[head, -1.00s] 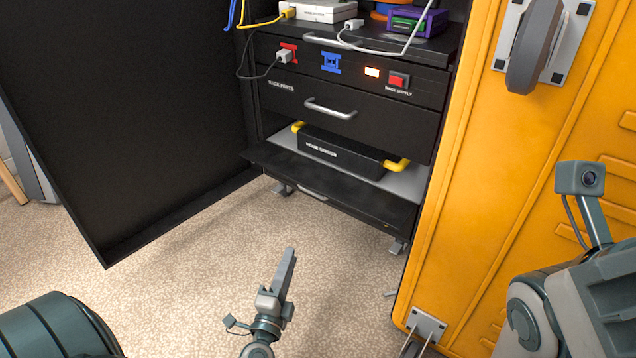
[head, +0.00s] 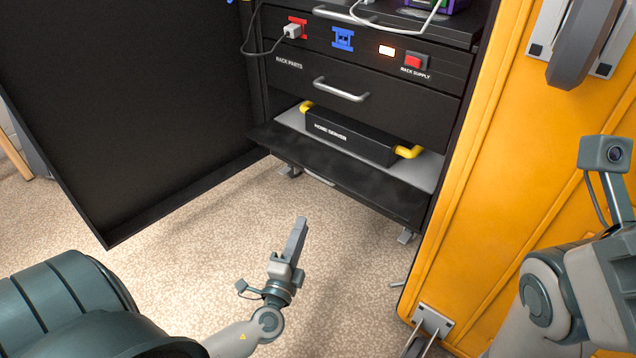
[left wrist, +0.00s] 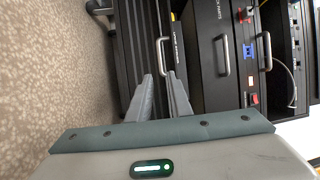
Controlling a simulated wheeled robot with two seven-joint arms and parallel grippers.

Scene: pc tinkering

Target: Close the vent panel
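The vent panel (head: 345,178) is the black flap at the bottom of the black rack. It is folded down and outward, so the lowest bay is open. A pale handle shows at its lower edge. It also shows edge-on in the left wrist view (left wrist: 137,45), where the rack appears turned sideways. My left gripper (head: 299,226) is in front of the panel and below it in the head view, apart from it. In the left wrist view its fingers (left wrist: 162,80) have a narrow gap between them with nothing in it. My right gripper is outside the view.
A black home server (head: 350,137) with yellow handles sits on the grey shelf (head: 425,172) in the open bay. The rack parts drawer (head: 360,88) above is shut. A large black door (head: 130,110) stands open at left, and a yellow case wall (head: 500,170) bounds the right.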

